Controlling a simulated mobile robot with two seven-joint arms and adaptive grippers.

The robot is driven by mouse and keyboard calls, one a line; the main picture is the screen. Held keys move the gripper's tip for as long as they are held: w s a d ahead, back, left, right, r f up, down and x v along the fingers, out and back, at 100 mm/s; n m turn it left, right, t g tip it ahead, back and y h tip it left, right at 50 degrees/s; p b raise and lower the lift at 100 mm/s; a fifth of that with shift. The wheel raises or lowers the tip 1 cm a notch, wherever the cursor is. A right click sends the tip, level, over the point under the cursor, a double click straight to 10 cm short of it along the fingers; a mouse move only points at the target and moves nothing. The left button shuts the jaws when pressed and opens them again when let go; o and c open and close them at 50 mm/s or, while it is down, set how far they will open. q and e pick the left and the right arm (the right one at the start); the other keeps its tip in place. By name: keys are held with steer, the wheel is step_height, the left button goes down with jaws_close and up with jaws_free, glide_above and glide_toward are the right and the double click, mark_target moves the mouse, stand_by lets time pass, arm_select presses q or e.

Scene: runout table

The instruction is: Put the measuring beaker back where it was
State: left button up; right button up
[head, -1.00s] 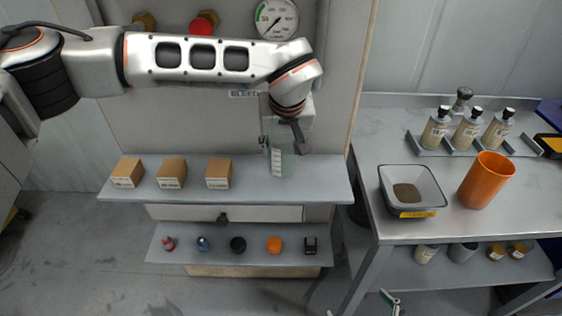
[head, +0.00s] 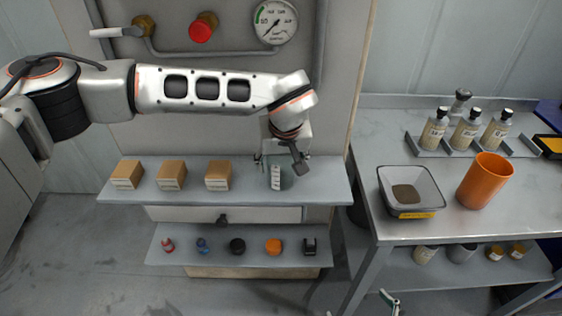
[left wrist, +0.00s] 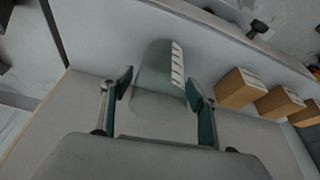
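The measuring beaker (head: 281,180) is clear, with a white scale strip, and stands on the upper shelf (head: 325,182) toward its right end. It also shows in the left wrist view (left wrist: 158,85). My left gripper (head: 279,161) is at the beaker with its fingers spread, one on each side of it. In the left wrist view the left gripper's green-padded fingers (left wrist: 160,97) stand apart around the beaker; contact is hard to tell. Of my right gripper (head: 362,305), only fingertips show at the bottom edge, apart with nothing seen between them.
Several small cartons (head: 171,175) stand left of the beaker on the shelf. A lower shelf (head: 215,257) holds small coloured items. The right-hand table carries a grey tray (head: 428,179), an orange cup (head: 484,181) and racked bottles (head: 466,133). A gauge (head: 275,21) and pipes are behind.

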arm_select(q)
steer(key=shift+r, duration=0.45)
steer(key=v, duration=1.1)
steer(key=shift+s+r+b, duration=0.15)
steer(key=shift+r+b, duration=0.05)
steer(key=shift+b, duration=0.15)
